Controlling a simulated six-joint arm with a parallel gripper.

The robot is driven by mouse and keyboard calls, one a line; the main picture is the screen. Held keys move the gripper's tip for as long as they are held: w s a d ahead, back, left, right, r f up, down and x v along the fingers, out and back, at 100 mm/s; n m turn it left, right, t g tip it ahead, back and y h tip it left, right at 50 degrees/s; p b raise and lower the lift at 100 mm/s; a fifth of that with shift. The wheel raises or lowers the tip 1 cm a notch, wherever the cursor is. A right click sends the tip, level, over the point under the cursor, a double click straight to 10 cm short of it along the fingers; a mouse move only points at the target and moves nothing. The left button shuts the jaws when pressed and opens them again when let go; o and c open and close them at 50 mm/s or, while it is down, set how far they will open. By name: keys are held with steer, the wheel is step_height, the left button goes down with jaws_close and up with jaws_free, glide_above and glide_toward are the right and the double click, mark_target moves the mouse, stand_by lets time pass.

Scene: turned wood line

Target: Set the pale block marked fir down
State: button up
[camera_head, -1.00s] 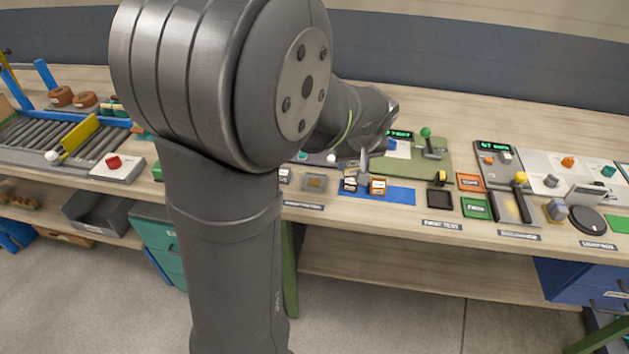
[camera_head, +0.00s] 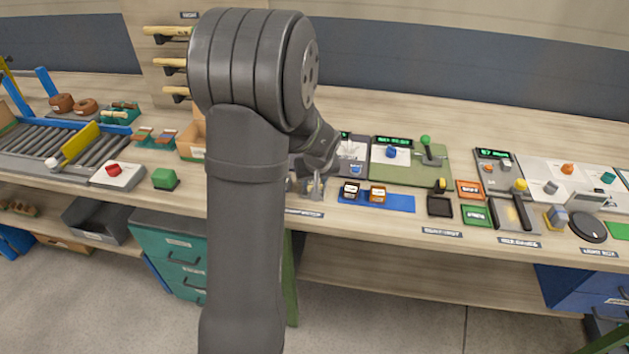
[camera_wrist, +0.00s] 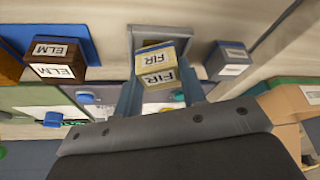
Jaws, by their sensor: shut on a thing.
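The pale block marked fir (camera_wrist: 157,64) is between the two fingers of my gripper (camera_wrist: 159,80) in the wrist view, with its FIR labels showing. My gripper is shut on it. A grey square fixture (camera_wrist: 136,36) lies just beyond the block in that view, and the block covers part of it. I cannot tell whether the block touches the fixture. In the head view my gripper (camera_head: 313,188) is low over the bench, left of the blue mat (camera_head: 402,203), and the block is too small there to make out.
A dark brown block marked elm (camera_wrist: 57,52) stands on the blue mat, beside the fixture. A brown block (camera_head: 377,194) is also on the mat. A small grey labelled block (camera_wrist: 226,60) stands close on the fixture's other side. The mat's right end is clear.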

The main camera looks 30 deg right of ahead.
steer(key=shift+f, duration=0.25)
steer(key=shift+f, duration=0.1)
steer(key=o, duration=0.9)
steer(key=shift+o, duration=0.2)
steer(key=v, duration=1.2)
steer(key=x, duration=1.2)
steer(key=shift+r, duration=1.15)
